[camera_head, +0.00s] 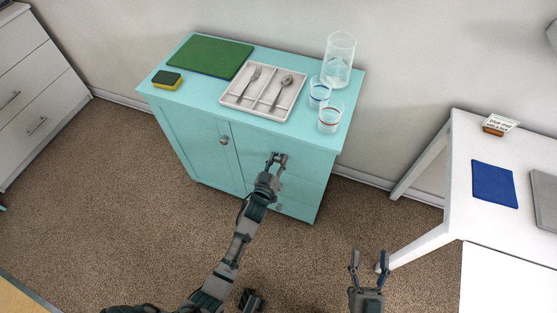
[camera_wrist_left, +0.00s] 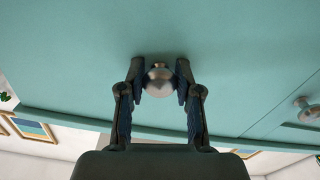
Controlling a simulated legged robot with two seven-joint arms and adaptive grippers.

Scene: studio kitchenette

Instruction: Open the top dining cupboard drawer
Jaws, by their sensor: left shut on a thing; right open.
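The turquoise dining cupboard (camera_head: 210,165) stands against the wall, with a door on the left and drawers on the right. My left gripper (camera_head: 276,160) is at the front of the top drawer (camera_head: 300,165), which looks closed. In the left wrist view my left gripper (camera_wrist_left: 160,78) is shut on the round metal drawer knob (camera_wrist_left: 160,82), one finger on each side. The head view hides most of this knob behind the gripper. My right gripper (camera_head: 369,262) is open and empty, low in the head view, away from the cupboard.
On the cupboard top are a green board (camera_head: 210,56), a sponge (camera_head: 167,80), a cutlery tray (camera_head: 242,105), a pitcher (camera_head: 338,60) and two glasses. A door knob (camera_head: 224,140) is left of my gripper. A white table (camera_head: 480,140) stands at right. Carpet before the cupboard is free.

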